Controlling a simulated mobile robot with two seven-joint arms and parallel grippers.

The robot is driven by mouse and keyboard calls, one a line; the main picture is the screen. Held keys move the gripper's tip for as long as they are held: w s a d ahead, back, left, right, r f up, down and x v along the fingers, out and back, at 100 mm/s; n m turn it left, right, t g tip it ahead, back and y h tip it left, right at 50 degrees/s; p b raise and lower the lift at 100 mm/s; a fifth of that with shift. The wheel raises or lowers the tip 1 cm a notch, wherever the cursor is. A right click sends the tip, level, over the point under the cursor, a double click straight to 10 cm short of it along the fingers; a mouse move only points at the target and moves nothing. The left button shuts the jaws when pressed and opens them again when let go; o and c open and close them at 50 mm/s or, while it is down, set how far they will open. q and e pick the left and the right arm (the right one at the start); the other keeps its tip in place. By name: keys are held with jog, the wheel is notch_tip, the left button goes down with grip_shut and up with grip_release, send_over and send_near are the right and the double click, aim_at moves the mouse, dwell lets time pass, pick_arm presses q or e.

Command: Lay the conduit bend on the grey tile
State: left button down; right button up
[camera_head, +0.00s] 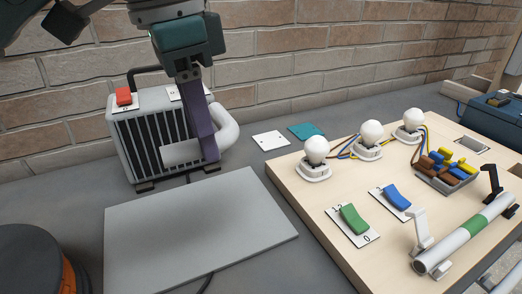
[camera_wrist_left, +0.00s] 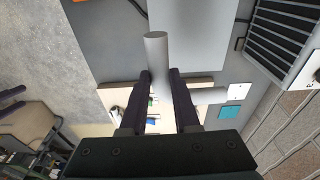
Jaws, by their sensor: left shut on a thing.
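The conduit bend (camera_head: 228,128) is a pale grey curved pipe with two straight legs. My left gripper (camera_head: 207,150) comes down from above and is shut on it, holding it in front of the ribbed heater. In the left wrist view the conduit bend (camera_wrist_left: 156,52) sits between the two dark fingers (camera_wrist_left: 161,78), with one leg sticking out to the right.
The heater (camera_head: 150,135) with a red switch stands against the brick wall. Small white (camera_head: 270,140) and teal (camera_head: 306,131) tiles lie at the back. A wooden board (camera_head: 310,215) with bulbs, switches and a clamped tube fills the right. A dark round object (camera_head: 30,262) stands front left.

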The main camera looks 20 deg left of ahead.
pick_arm(q)
jog(key=b, duration=0.2)
send_over(224, 251)
jog(key=f, duration=1.6)
jog(key=shift+s+a+f, duration=0.2)
jog(key=shift+f+b, duration=0.5)
jog(key=shift+f, duration=1.3)
jog(key=shift+f, duration=0.15)
jog(key=c, duration=0.6)
grip_release()
jog(key=shift+c, duration=0.2)
jog(key=shift+r, duration=0.45)
notch_tip(224, 251, up, 11)
jog(key=s+a+p, duration=0.1)
jog(key=p, duration=0.1)
jog(key=shift+r+p, duration=0.2)
jog(key=shift+p, duration=0.15)
